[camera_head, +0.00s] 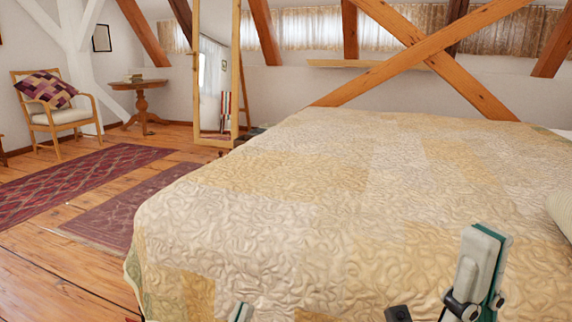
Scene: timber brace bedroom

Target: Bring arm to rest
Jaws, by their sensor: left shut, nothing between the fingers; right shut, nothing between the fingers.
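My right gripper (486,240) stands upright at the lower right of the head view, with its grey and green fingers together and nothing between them. It shows in front of the bed (290,190), and whether it touches the quilt is not clear. Only the tip of my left gripper (240,312) shows at the bottom edge, left of the middle. It is shut and empty, and the rest of it is out of the picture.
The bed with a patchwork quilt fills the middle and right. A tall mirror (214,70) stands behind it on the left. A chair (52,115) and a round table (140,87) are at the far left. Rugs (75,180) lie on the open wooden floor (50,270).

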